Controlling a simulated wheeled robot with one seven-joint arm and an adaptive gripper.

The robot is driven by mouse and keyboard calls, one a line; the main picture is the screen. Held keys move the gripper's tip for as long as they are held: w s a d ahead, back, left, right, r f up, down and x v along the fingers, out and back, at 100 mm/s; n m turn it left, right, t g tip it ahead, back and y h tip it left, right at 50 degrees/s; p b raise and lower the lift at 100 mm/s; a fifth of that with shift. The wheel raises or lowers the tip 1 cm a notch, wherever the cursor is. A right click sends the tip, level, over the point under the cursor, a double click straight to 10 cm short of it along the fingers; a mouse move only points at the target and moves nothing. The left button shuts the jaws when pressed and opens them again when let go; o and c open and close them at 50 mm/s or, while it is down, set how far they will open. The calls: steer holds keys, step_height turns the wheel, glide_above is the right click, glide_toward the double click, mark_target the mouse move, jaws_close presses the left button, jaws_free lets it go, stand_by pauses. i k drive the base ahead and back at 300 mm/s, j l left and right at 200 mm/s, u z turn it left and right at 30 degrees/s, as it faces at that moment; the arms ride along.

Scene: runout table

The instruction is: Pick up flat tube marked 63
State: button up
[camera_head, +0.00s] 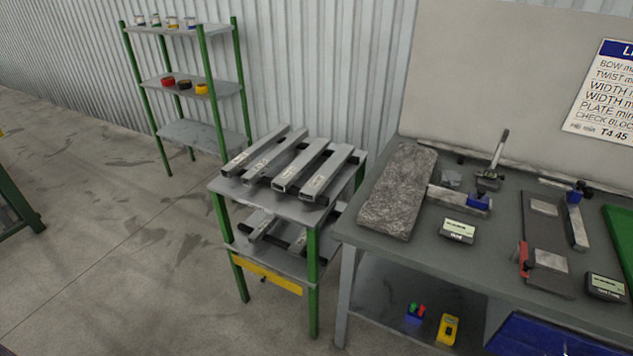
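Several grey flat tubes (302,167) lie side by side, slanting, on dark bearers on the top of a green-legged runout table (226,187). Their near ends carry pale labels, too small to read, so I cannot tell which one is marked 63. More tubes (262,225) show partly on the lower shelf, half hidden by the table top. My gripper is not in view.
A grey workbench (385,235) stands close on the right, with a rough grey slab (400,185), gauges and clamps on it. A green-framed shelf rack (195,130) stands behind left. A corrugated wall is at the back.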

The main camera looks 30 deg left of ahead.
mark_target(311, 190)
steer(key=i+j, duration=0.2)
steer(key=j, duration=0.3)
steer(key=i+j+u, duration=0.15)
steer(key=j, duration=0.4)
steer(key=i+j, duration=0.3)
steer(key=j, duration=0.2)
steer(key=i+j+u, duration=0.15)
steer(key=j, duration=0.35)
steer(key=i+j, duration=0.4)
steer(key=i+j+u, duration=0.1)
steer(key=i+j, duration=0.15)
steer(key=j, duration=0.25)
steer(key=i+j+u, duration=0.1)
steer(key=i+j, duration=0.2)
steer(key=j, duration=0.15)
